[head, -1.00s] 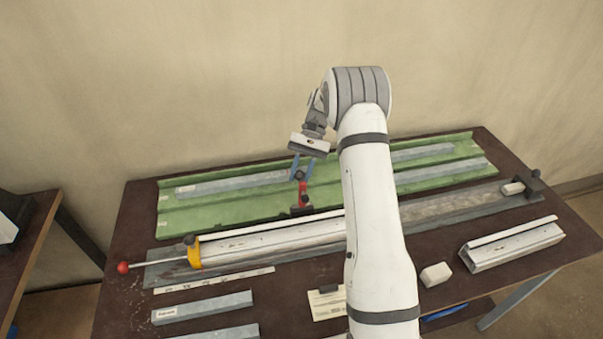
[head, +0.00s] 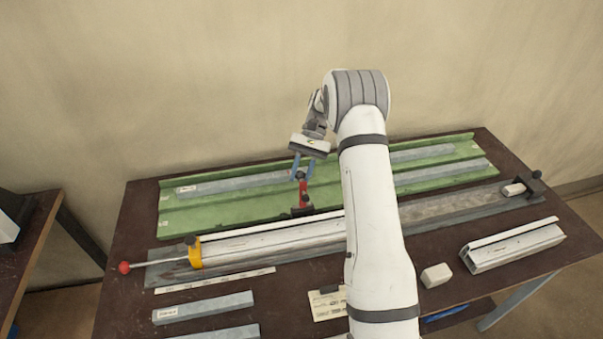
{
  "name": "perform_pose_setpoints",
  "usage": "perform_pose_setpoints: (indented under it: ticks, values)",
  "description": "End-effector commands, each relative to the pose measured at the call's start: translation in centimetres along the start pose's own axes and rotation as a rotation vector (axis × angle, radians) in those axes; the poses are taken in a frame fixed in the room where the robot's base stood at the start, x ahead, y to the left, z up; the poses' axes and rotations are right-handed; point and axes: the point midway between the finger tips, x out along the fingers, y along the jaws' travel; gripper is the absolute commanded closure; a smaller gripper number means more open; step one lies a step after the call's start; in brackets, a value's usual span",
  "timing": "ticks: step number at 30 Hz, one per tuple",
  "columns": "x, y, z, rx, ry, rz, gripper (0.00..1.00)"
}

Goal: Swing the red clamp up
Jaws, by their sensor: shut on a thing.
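The red clamp (head: 304,197) stands upright at the back edge of the long grey rail, near the middle of the bench. My gripper (head: 301,174) reaches down from above with its blue fingers around the top of the red clamp, and it is shut on it. The clamp's base is dark and sits just behind the long white profile (head: 275,241). My arm hides part of the profile and rail to the right of the clamp.
A green tray (head: 230,222) with grey bars lies behind. A yellow collar (head: 194,254) and a red-knobbed rod (head: 125,268) are at left. A short profile (head: 512,247) and pale block (head: 436,276) lie right. Grey bars (head: 203,307) and a paper card (head: 327,305) lie in front.

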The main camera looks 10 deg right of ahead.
Motion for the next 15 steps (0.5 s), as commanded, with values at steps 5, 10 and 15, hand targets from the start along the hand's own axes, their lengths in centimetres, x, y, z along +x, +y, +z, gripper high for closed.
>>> perform_pose_setpoints:
  ticks: [5, 10, 15]
  values:
    - [0.53, -0.08, -0.22, 0.002, -0.009, 0.001, 1.0]
    - [0.54, -0.05, -0.25, 0.003, -0.012, 0.001, 0.7]
    - [0.32, 0.0, -0.18, 0.003, -0.009, 0.001, 0.56]
